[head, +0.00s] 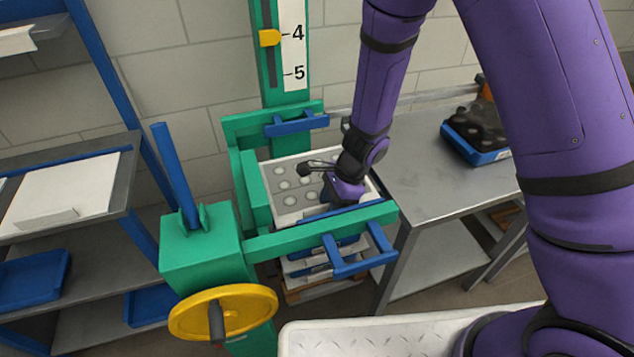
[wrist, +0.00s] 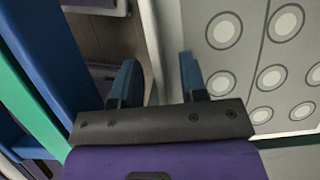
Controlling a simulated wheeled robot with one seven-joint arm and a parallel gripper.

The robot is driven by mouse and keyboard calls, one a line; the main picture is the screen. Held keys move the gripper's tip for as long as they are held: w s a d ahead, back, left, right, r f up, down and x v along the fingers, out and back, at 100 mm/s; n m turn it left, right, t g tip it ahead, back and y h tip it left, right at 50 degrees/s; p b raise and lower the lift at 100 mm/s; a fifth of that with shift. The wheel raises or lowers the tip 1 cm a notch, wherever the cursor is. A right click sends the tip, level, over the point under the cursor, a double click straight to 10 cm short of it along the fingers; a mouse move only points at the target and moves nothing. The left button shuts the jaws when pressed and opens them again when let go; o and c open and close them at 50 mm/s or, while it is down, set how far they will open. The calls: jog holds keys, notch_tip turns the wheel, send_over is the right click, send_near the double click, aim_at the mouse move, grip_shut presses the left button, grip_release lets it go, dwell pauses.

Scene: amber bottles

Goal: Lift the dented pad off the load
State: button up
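The pale grey pad (head: 282,203) with rows of round dents lies on top of the stacked load (head: 330,253), inside the green frame, in the head view. In the wrist view the pad (wrist: 245,60) fills the right side, its dents showing as pale rings. My gripper (head: 340,207) is pointed down at the pad's near right edge. In the wrist view my gripper (wrist: 158,80) has its two dark blue fingers apart, with a pale rim strip between them. Contact with the rim cannot be told. My arm hides the pad's right part.
The green frame (head: 320,232) surrounds the load, with blue handles (head: 360,250) at the front. A yellow handwheel (head: 222,312) is at front left. Right is a grey table (head: 440,185) bearing a blue tray (head: 478,150) of dark rounded things. Shelves (head: 110,205) stand left.

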grip_shut()
jog(key=shift+r, duration=0.1)
